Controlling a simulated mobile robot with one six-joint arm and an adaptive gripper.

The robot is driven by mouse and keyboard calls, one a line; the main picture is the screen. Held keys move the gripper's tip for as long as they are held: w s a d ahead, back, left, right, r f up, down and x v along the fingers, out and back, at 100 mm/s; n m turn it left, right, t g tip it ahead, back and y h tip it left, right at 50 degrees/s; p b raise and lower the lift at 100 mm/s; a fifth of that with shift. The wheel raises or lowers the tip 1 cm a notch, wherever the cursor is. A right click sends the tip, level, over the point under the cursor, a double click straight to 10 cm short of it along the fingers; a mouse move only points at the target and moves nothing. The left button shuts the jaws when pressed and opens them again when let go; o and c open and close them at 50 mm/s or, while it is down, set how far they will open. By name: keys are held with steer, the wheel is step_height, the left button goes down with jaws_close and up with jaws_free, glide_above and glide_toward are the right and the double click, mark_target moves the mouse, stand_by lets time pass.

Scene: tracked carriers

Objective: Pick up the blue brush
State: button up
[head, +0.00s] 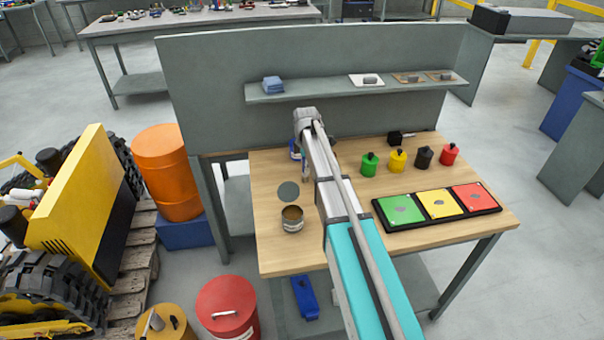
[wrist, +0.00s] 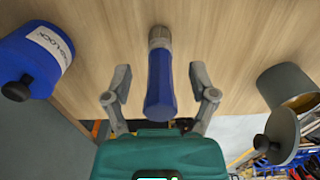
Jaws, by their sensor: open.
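The blue brush (wrist: 159,85) shows in the middle of the wrist view, with a blue handle toward me and a metal band at its far end; its bristles are not clearly seen. My gripper (wrist: 160,96) is open, one finger on each side of the handle, with a visible gap to it on both sides. I cannot tell how far the fingers are above or below the handle. In the head view my arm covers most of this spot, and I cannot make out the brush there.
A blue canister (wrist: 28,60) with a black knob stands left of the brush. An open tin (head: 292,222) and a round lid (head: 288,191) are on the wooden table (head: 268,245). Several coloured canisters and a three-colour tray (head: 376,213) lie to the right.

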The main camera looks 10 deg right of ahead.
stand_by(0.5)
jaws_close()
